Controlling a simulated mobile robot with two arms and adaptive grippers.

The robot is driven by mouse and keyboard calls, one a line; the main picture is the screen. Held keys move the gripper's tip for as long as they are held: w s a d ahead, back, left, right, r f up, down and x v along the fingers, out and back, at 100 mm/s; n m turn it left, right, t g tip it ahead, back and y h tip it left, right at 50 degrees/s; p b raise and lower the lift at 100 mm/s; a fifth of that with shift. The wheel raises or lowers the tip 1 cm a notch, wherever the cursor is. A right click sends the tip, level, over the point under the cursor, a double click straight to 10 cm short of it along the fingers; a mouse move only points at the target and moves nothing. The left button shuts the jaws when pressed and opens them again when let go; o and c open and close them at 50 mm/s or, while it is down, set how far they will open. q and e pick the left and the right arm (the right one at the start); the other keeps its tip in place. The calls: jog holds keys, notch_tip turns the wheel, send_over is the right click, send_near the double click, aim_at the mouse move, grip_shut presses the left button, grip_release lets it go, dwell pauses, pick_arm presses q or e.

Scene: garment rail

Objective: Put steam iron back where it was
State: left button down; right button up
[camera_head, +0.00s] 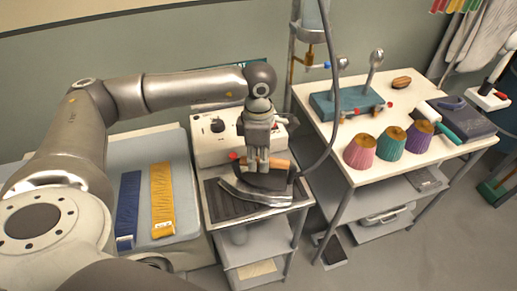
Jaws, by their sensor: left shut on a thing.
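The steam iron (255,189) has a dark body, a metal soleplate edge and an orange-brown handle. It is at the dark ribbed pad (223,207) on a small white stand; I cannot tell whether its sole touches the pad. My left gripper (258,165) comes down from above and is shut on the iron's handle. A dark hose runs from the iron up to the right. The gripper hides part of the handle. My right gripper is not in view.
A white boiler box (212,146) stands behind the pad. On the left, a pale padded board (197,237) carries blue and yellow strips. On the right, a white table (322,136) holds thread cones, a teal device (335,105) and a dark case. A pole stands behind.

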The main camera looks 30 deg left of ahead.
pick_arm(q)
jog(key=c, duration=1.2)
grip_release()
jog(key=shift+s+d, duration=0.1)
jog(key=shift+r, duration=0.15)
notch_tip(320, 180, up, 12)
jog(key=b, duration=0.3)
jog(key=shift+b, duration=0.3)
